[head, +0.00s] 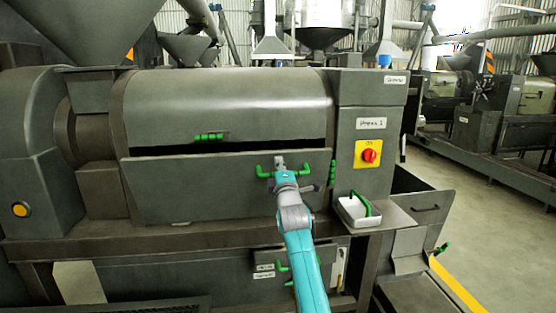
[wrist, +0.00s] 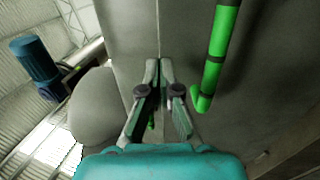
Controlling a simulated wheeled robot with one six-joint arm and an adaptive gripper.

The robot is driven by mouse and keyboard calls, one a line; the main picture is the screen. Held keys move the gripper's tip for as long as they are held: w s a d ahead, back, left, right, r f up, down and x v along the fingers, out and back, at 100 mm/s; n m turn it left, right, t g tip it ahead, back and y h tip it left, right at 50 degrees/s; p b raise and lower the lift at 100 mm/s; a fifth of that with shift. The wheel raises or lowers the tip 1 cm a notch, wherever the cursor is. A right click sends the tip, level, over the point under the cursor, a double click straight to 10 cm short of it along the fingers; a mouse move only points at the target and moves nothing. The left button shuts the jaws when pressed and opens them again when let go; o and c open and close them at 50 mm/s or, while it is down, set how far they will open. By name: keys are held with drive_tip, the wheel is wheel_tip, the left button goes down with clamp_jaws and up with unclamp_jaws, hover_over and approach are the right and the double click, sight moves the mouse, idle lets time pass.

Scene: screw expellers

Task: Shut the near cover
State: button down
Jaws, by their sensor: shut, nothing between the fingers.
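The near cover (head: 215,190) is a wide grey panel on the front of the machine labelled Press 1. A dark gap shows along its top edge, below the rounded grey hood, so it stands partly open. A green handle (head: 263,172) is on its upper right part, partly hidden behind my gripper. My gripper (head: 280,160) is shut and empty in front of the cover at this handle. In the wrist view my gripper (wrist: 159,66) points at a grey surface, with a green bar (wrist: 217,60) to the right of the fingers. I cannot tell whether the fingers touch the panel.
A yellow panel with a red knob (head: 370,154) is on the housing to the right. A white tray (head: 345,212) with a green handle stands below it on a ledge. A lower cabinet (head: 230,270) with labels is under the cover. Open floor (head: 490,220) lies at right.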

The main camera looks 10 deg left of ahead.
drive_tip(key=shift+x, duration=1.4)
drive_tip(key=w, duration=0.1)
drive_tip(key=w+a+r+g, duration=0.1)
drive_tip(key=w, duration=0.1)
drive_tip(key=w+g, duration=0.1)
drive_tip(key=w, duration=0.1)
drive_tip(key=shift+a+r, duration=0.25)
drive_tip(key=shift+r, duration=0.1)
drive_tip(key=shift+w+a+g+h, duration=0.15)
drive_tip(key=shift+w+g+h, duration=0.15)
drive_tip(key=shift+w, duration=0.2)
